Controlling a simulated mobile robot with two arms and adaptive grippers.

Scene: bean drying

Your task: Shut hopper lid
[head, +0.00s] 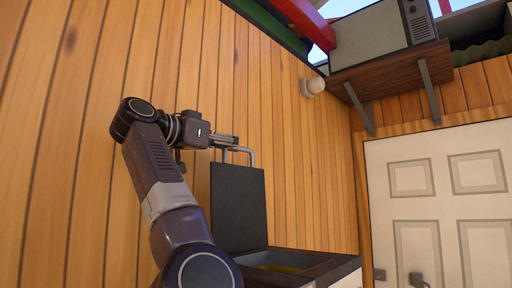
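The hopper lid (238,205) is a dark flat panel standing upright, open, at the back of the hopper. A light metal handle (252,155) bends up from its top edge. The dark hopper rim (318,266) shows at the bottom, with a little yellow inside; its lower part is out of frame. My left gripper (232,141) is at the top of the lid, right by the handle. Its fingers look close together and overlap the handle in the picture; whether they grip it I cannot tell. My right gripper is not in view.
A wooden plank wall (90,130) rises behind the lid and my arm. A white panelled door (440,200) is on the right. A wooden shelf (390,70) on brackets holds an old television (370,35) at the upper right. A round lamp (315,85) sits on the wall.

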